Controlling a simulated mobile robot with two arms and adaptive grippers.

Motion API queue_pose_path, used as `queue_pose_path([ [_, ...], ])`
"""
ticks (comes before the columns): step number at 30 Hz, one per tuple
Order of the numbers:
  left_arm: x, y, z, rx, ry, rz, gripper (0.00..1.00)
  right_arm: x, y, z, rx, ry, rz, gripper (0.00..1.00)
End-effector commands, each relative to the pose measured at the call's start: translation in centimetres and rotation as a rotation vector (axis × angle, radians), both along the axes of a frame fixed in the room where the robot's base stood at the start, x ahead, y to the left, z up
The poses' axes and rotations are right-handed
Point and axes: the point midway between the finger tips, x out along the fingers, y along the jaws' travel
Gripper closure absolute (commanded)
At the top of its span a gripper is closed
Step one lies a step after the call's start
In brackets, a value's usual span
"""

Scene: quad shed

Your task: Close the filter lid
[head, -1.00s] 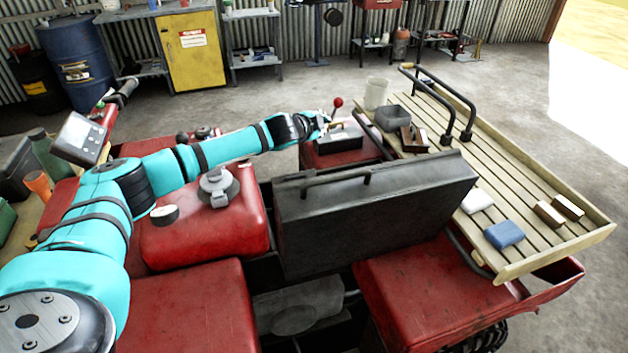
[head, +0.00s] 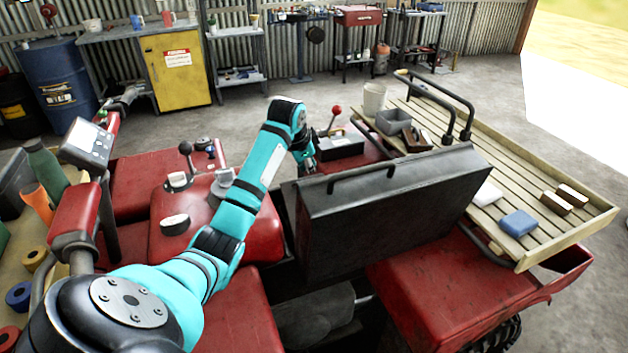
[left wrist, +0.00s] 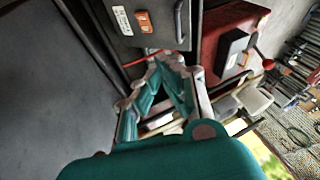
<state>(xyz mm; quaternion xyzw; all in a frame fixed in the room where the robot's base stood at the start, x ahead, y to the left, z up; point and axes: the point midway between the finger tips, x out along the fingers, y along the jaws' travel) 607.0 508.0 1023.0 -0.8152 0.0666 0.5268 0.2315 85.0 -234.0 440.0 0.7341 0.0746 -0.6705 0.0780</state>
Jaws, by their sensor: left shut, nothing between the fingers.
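The filter lid (head: 385,205) is a large dark panel with a bar handle (head: 362,178) on its upper part. It stands steeply raised in the middle of the red quad in the head view. My left gripper (head: 308,163) is by the lid's far left corner, partly hidden by my wrist. In the left wrist view its fingers (left wrist: 168,60) are closed together and empty. A broad grey surface (left wrist: 50,90), perhaps the lid, fills the left of that view. Whether the fingers touch the lid cannot be told. My right gripper is not in view.
A dark box (head: 341,146) and a red-knobbed lever (head: 335,112) are just beyond my gripper. A wooden slatted rack (head: 545,190) holds blocks and a tub (head: 393,120) at right. In the wrist view, a labelled grey box (left wrist: 135,30) is ahead of the fingers.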

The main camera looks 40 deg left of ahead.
Motion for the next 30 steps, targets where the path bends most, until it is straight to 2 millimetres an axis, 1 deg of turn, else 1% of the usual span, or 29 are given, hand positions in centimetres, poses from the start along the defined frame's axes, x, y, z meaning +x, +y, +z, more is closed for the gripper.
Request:
queue_pose_path([
  [4, 1.2, 0.3, -2.5, -0.003, 0.006, 0.0, 1.0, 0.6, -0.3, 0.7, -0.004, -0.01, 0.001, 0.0],
  [9, 2.8, 0.8, -5.8, -0.002, 0.004, 0.001, 1.0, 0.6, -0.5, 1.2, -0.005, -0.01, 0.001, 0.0],
  [13, 3.9, 1.2, -8.0, -0.001, 0.002, 0.001, 1.0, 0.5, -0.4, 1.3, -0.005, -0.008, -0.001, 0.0],
  [15, 4.3, 2.1, -8.2, 0.0, 0.0, 0.002, 1.0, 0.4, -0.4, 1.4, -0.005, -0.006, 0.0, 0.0],
  [21, 5.1, 3.5, -9.3, 0.002, 0.0, 0.002, 1.0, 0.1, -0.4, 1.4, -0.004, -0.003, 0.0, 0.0],
  [30, 5.4, 4.1, -9.8, 0.004, -0.002, 0.0, 1.0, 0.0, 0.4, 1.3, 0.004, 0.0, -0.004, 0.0],
])
